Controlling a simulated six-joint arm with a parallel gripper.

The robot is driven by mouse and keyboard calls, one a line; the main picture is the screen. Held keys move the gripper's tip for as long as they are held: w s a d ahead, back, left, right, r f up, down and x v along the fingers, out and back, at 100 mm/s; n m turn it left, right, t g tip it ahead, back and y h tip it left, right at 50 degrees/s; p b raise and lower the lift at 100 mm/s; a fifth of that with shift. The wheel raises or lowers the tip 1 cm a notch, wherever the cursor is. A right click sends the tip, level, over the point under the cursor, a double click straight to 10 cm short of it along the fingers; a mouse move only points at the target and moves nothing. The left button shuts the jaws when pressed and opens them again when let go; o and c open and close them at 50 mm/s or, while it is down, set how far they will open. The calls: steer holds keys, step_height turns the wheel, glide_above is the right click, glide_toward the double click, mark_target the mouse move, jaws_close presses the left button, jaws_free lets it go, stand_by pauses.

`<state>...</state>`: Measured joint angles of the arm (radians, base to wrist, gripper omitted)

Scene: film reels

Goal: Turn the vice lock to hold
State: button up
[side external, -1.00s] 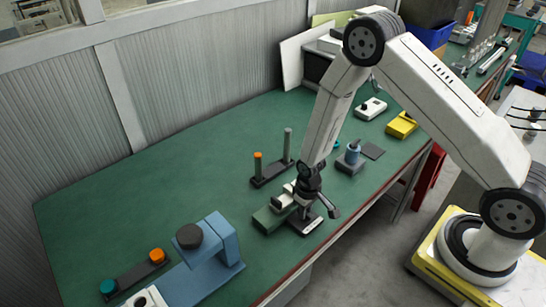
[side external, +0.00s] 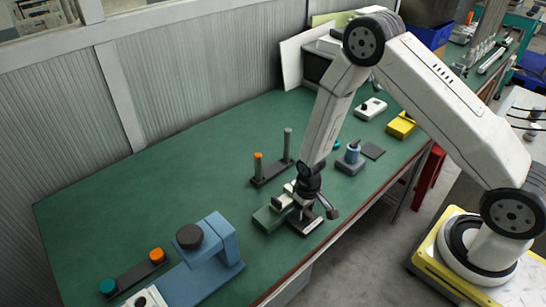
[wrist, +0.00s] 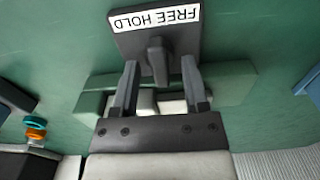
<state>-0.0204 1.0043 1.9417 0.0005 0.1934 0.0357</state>
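The vice (side external: 265,219) is a green block with pale jaws near the table's front edge. It also shows in the wrist view (wrist: 236,82), partly behind my gripper. Its dark lock plate (wrist: 134,45) carries a white label (wrist: 157,20), upside down in the wrist view, with HOLD at left and FREE at right. The dark lock lever (wrist: 157,62) stands up from the plate, below the label's middle. My gripper (wrist: 158,70) is open, with one finger on each side of the lever and visible gaps. In the side view my gripper (side external: 305,208) is low over the vice and hides part of it.
A dark stand with two posts (side external: 273,168) is behind the vice. A blue fixture with a black knob (side external: 206,250) is at front left, beside a rack with orange and teal pieces (side external: 133,273).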

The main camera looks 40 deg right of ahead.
steer(key=shift+r, duration=0.1)
steer(key=shift+r, duration=3.8)
steer(key=shift+s+r, duration=0.1)
steer(key=shift+r, duration=0.4)
step_height(320, 180, up, 8)
steer(key=t, duration=0.1)
glide_above(305, 212)
steer(key=s, duration=0.3)
steer(key=s+r+t, duration=0.1)
steer(key=s+r, duration=0.5)
steer(key=shift+s+d+r+t, duration=0.3)
steer(key=shift+d+r, duration=0.1)
